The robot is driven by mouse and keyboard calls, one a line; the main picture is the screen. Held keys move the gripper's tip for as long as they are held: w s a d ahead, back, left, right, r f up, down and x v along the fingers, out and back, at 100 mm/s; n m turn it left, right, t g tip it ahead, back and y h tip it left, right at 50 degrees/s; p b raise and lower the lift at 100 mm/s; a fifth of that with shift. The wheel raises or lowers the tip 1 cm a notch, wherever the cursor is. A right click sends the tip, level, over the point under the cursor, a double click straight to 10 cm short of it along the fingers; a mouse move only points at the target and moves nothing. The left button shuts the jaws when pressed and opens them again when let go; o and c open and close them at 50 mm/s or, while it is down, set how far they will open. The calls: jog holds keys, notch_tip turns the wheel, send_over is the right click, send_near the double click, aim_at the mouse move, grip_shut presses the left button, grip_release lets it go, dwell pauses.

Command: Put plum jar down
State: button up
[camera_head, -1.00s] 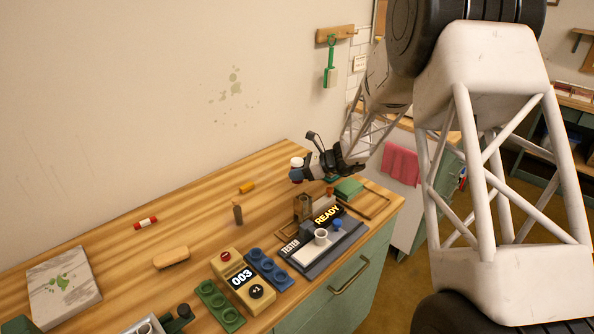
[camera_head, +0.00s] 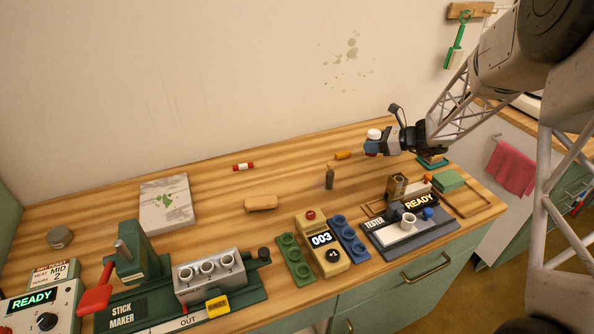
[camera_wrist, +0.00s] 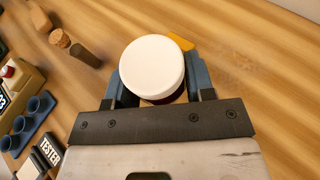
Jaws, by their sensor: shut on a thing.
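My gripper (camera_head: 374,145) is shut on the plum jar (camera_wrist: 153,66), which has a round white lid and a dark plum body just showing under it in the wrist view. In the head view the jar's white lid (camera_head: 374,133) shows above the blue fingers. The jar looks upright, held over the right back part of the wooden table (camera_head: 290,150). I cannot tell how high its base is above the wood, as the fingers hide most of the body.
A yellow stick (camera_head: 343,155) and a corked bottle (camera_head: 330,177) are left of the gripper. The tester (camera_head: 405,232) and a green block (camera_head: 448,180) are in front and right. A blue cup rack (camera_head: 350,240) and a counter (camera_head: 322,240) stand nearer. Bare wood lies around the back middle.

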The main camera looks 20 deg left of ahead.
jog(key=s+a+r+n+g, duration=0.1)
jog(key=s+a, duration=0.3)
jog(key=a, duration=0.7)
jog(key=s+a+r+n+g, duration=0.2)
jog(key=s+a, duration=0.3)
jog(key=a, duration=0.6)
jog(key=shift+s+a+r+g, duration=0.2)
jog(key=shift+s+r+g, duration=0.1)
jog(key=shift+r+g, duration=0.2)
jog(key=shift+f, duration=0.15)
jog(key=shift+f, duration=3)
jog(key=shift+f, duration=1.85)
jog(key=shift+f, duration=0.15)
jog(key=o, duration=1)
jog(key=shift+c, duration=0.2)
